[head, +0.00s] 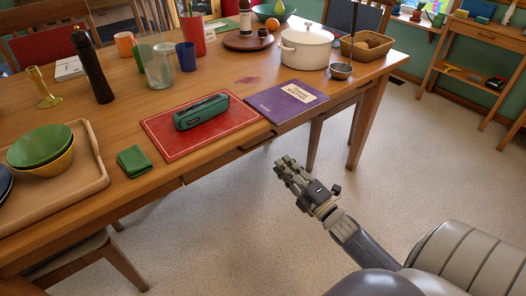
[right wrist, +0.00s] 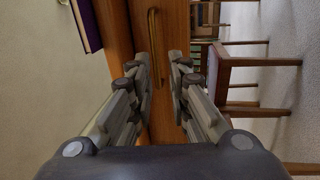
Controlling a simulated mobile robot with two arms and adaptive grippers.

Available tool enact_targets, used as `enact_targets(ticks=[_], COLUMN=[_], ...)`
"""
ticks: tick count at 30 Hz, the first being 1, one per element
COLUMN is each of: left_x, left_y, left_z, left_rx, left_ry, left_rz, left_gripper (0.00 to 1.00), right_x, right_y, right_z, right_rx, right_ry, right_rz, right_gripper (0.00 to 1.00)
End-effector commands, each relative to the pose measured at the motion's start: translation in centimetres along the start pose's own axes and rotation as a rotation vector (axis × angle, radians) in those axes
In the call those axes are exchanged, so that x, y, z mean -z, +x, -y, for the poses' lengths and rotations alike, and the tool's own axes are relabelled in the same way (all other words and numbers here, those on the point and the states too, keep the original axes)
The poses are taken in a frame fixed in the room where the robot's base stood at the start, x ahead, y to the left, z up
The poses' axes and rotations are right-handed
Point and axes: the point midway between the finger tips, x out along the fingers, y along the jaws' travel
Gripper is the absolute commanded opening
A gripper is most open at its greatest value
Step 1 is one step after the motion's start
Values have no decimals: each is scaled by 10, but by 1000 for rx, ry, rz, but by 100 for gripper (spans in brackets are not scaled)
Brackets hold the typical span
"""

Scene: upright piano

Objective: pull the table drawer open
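The wooden table (head: 215,85) has a drawer front along its near edge, and the drawer looks shut. A dark bar handle (head: 257,143) is on that front, below the red mat. In the right wrist view the brass-coloured handle (right wrist: 152,45) runs upright on the wooden front, ahead of the gap between my fingers. My right gripper (head: 283,165) is in front of the table edge, just to the right of and below the handle in the head view. Its fingers (right wrist: 158,65) are open and apart, with nothing held. My left gripper is not in view.
A red mat (head: 170,138) with a green case (head: 201,112) and a purple book (head: 286,102) lie near the table edge above the drawer. A chair (right wrist: 235,75) shows at right in the wrist view. The floor (head: 240,220) in front is clear.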

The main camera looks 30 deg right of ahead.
Motion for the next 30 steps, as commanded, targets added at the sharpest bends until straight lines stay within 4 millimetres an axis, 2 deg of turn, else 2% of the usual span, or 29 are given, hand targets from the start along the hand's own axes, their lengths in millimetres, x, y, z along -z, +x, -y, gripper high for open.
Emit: enact_targets(ticks=[7, 15, 21, 30], left_x=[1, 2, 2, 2], left_y=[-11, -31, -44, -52], left_z=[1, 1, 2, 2], left_rx=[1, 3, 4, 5], left_ry=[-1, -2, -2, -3], left_rz=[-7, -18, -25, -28], left_gripper=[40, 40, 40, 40], right_x=[1, 1, 1, 1], right_y=[20, 67, 94, 109], right_z=[-8, -8, -8, -8], right_rx=[-24, -22, -21, -17], right_ry=[-23, -21, -20, -20], right_rz=[-9, -8, -7, -7], right_gripper=[17, 17, 17, 17])
